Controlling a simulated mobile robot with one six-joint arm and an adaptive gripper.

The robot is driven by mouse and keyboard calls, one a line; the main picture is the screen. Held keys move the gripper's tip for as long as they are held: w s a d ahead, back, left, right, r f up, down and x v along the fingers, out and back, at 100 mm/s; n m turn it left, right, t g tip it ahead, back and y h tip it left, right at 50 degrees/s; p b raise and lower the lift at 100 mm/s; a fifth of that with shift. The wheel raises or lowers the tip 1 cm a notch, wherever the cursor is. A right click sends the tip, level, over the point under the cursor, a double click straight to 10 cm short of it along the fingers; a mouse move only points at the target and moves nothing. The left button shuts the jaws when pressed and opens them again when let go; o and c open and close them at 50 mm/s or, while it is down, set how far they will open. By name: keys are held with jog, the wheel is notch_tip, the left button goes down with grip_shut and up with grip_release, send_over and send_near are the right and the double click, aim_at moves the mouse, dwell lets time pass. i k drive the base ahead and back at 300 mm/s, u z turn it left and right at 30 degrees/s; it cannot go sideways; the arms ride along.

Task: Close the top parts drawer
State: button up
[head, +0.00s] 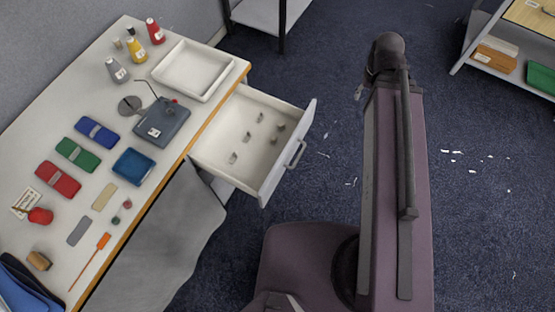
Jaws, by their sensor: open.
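The top parts drawer (222,150) is pulled well out from under the table's right edge. Its white front panel (287,160) faces right and carries a grey bar handle (295,154). Several small grey parts lie on the drawer floor. Anything below this drawer is mostly hidden by it and by a grey cloth. My arm rises on the right side of the view, apart from the drawer. I cannot make out my gripper in this view.
The table (60,140) holds a white tray (193,70), a grey-blue device (162,120), bottles, folded coloured cloths and a blue dish (134,167). A grey cloth (160,240) hangs below its edge. Blue carpet with white scraps lies right of the drawer. A shelf (510,50) stands far right.

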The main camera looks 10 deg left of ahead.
aim_at(259, 165)
jog(key=u, duration=0.95)
jog(key=i, duration=0.6)
jog(key=k, duration=0.6)
jog(key=z, duration=0.05)
